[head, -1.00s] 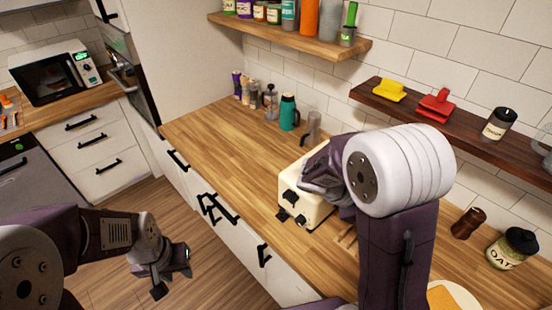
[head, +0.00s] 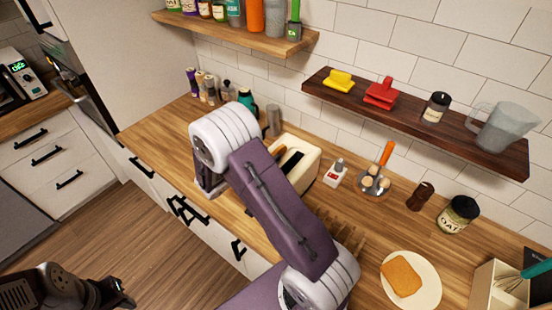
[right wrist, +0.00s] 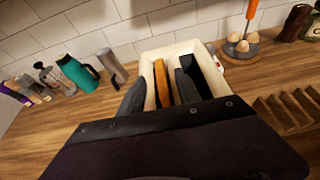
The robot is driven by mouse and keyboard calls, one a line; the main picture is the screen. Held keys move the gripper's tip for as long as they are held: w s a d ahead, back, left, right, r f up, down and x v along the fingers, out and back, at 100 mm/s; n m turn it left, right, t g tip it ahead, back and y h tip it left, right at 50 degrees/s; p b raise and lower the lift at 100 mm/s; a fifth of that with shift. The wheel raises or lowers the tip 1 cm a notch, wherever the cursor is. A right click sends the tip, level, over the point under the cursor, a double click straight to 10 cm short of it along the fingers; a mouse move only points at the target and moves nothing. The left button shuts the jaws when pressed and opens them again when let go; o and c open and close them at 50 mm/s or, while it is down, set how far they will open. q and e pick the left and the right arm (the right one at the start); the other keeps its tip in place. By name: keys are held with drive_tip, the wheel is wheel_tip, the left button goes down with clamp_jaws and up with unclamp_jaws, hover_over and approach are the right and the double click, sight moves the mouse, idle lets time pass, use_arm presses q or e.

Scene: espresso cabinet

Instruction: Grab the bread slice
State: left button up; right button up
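A cream toaster (right wrist: 207,53) stands on the wooden counter; in the head view (head: 308,168) my right arm partly covers it. A tan bread slice (right wrist: 161,83) stands upright in its left slot in the right wrist view. My right gripper (right wrist: 160,78) is over the toaster, one dark finger on each side of this slice. The fingers look apart; contact with the bread cannot be made out. Another bread slice (head: 401,275) lies on a white plate (head: 428,290) at the lower right. My left gripper (head: 120,293) is low at the left, dark and small, away from the counter.
Right of the toaster are a small white and red bottle (head: 335,173), an egg holder (head: 374,185), a wooden rack (head: 343,232), a brown grinder (head: 420,196) and a jar (head: 458,214). A teal flask (right wrist: 76,72) and grey cup (right wrist: 112,68) stand left. A dark shelf (head: 400,117) hangs above.

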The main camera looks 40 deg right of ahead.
sight(275, 152)
drive_tip(key=p+x, duration=0.2)
drive_tip(key=x, duration=0.2)
drive_tip(key=shift+d, duration=0.15)
drive_tip(key=shift+w+d+f, duration=0.15)
drive_tip(key=shift+d+f, duration=0.15)
drive_tip(key=shift+d, duration=0.1)
drive_tip(key=shift+a+r, duration=0.1)
drive_tip(key=shift+a, duration=0.05)
clamp_jaws()
idle(0.8)
